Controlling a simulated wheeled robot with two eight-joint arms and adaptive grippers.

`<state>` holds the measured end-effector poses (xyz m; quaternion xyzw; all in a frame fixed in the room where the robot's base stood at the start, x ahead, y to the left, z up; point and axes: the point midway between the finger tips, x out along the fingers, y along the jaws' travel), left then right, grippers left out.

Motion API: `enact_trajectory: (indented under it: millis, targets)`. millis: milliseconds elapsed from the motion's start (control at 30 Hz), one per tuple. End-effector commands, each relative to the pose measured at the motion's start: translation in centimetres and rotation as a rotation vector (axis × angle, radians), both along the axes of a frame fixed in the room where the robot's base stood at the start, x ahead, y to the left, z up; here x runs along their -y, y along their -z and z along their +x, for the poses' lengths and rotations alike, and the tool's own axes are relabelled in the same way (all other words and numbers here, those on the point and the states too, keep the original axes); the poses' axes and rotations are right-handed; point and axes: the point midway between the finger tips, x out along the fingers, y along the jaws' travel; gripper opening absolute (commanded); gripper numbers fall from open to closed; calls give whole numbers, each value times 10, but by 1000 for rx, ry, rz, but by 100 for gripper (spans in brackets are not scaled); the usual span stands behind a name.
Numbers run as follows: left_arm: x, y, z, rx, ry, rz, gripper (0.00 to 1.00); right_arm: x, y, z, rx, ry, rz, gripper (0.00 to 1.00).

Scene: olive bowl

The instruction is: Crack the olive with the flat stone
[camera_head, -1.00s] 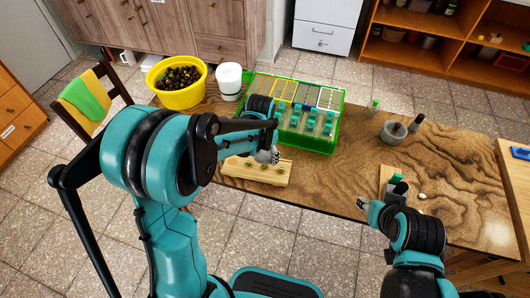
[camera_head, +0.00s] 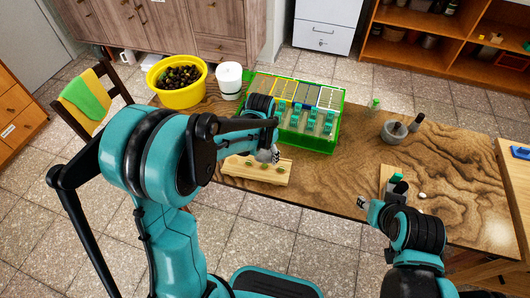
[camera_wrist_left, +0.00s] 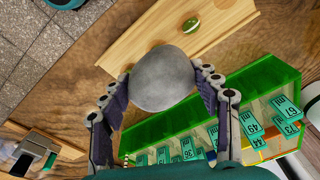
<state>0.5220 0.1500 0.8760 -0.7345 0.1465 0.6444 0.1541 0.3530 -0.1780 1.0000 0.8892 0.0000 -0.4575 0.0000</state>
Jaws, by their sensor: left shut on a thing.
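A grey rounded stone (camera_wrist_left: 162,78) is held between the two fingers of my left gripper (camera_wrist_left: 160,92) in the left wrist view. My left gripper (camera_head: 273,152) shows in the head view above the right part of a light wooden board (camera_head: 232,170), where the arm mostly hides the stone. Green olives lie in a row on the board; one olive (camera_wrist_left: 191,25) shows on the board (camera_wrist_left: 150,28) in the wrist view, apart from the stone. My right gripper (camera_head: 372,207) is over the front right of the table; its finger opening is unclear.
A green crate (camera_head: 335,125) with numbered teal tags stands behind the board. A yellow bowl (camera_head: 180,98) of dark olives and a white container (camera_head: 229,82) stand at the back left. A grey mortar (camera_head: 393,133) stands at the right. The table between crate and mortar is mostly clear.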

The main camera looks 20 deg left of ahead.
Motion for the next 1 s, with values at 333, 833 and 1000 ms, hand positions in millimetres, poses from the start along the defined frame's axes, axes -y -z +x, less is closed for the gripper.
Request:
enact_trajectory:
  millis: [333, 833, 1000]
  targets:
    - [0, 46, 1, 0, 0, 0, 26, 0, 0, 0, 0, 0, 0, 40]
    - [0, -5, 0, 0, 0, 0, 20, 0, -37, 0, 0, 0, 0, 40]
    - [0, -27, 0, 0, 0, 0, 20, 0, -53, 0, 0, 0, 0, 40]
